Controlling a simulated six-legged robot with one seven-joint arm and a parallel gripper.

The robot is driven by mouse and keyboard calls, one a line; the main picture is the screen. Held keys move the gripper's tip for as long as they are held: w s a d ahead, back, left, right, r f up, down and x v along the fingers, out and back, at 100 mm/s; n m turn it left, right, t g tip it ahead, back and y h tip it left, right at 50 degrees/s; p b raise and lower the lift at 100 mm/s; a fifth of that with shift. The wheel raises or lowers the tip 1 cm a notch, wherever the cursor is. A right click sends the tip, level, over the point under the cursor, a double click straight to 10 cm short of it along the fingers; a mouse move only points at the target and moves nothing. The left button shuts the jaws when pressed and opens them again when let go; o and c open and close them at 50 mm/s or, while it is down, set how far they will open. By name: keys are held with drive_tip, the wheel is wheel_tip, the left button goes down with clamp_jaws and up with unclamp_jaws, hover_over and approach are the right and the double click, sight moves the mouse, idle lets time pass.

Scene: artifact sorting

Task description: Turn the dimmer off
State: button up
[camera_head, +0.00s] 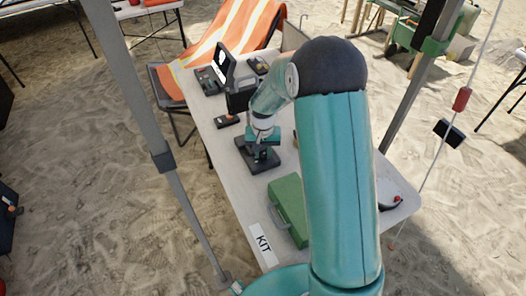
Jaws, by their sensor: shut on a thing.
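The dimmer seems to be the dark square-based unit (258,163) on the pale table, left of my arm's big joint. My gripper (262,150) points down at it and is shut on its upper part. The fingers are small and dark against the unit, so the exact contact and the dimmer's setting cannot be read. My own arm hides the right part of the table.
A green case (287,206) and a KIT label (263,243) lie on the pale table (222,153). An open dark case (222,66) stands at the far end. Grey poles (150,120) frame the table. A black box (449,133) hangs at the right.

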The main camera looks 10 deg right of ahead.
drive_tip(key=n, duration=0.4)
drive_tip(key=shift+n, duration=0.3)
drive_tip(key=n, duration=0.3)
drive_tip(key=shift+n, duration=0.3)
drive_tip(key=n, duration=0.7)
drive_tip(key=shift+w, duration=0.1)
drive_tip(key=n, duration=1.2)
drive_tip(key=shift+n, duration=1.8)
drive_tip(key=o, duration=1)
